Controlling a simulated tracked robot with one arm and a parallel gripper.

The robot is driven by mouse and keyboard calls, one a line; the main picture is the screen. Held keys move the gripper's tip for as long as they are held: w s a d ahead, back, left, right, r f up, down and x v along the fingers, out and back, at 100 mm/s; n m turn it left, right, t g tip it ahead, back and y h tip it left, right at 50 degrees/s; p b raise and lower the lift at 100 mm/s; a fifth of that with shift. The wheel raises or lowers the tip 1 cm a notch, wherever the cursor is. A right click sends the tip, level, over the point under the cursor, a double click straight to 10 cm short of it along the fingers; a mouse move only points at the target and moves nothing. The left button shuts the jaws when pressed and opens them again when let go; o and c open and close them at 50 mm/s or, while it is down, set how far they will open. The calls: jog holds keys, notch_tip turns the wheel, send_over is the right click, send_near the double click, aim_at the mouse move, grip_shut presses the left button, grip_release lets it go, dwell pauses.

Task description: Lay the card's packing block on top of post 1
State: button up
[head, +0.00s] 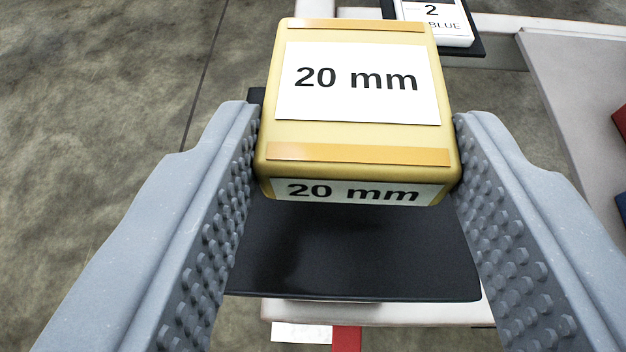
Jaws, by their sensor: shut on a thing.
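A yellow packing block (354,135) with white labels reading "20 mm" is between the fingers of my gripper (356,160). The gripper is shut on it, with a textured finger pad against each side. Directly below the block in the picture is a flat black pad (350,255) on a white support (390,313). I cannot tell whether the block touches the pad. No number shows on this support, so I cannot tell whether it is post 1. At the top right is a white card marked "2" and "BLUE" (437,22), lying on another black pad.
A grey tabletop (585,85) with a pale edge lies at the right. Parts of a red object (621,122) and a blue object (622,208) show at the right border. A red strip (346,340) and white label sit at the bottom. Bare concrete floor (100,100) fills the left.

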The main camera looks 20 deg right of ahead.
aim_at(345, 254)
notch_tip(345, 254, down, 3)
jog(key=shift+f+b, duration=0.15)
jog(key=shift+b, duration=0.55)
jog(key=o, duration=1)
jog(key=shift+s+r, duration=0.1)
jog(key=shift+r, duration=0.1)
jog(key=p+v, duration=0.4)
jog(key=v, duration=0.7)
jog(key=shift+s, duration=0.4)
jog(key=shift+a+r, duration=0.15)
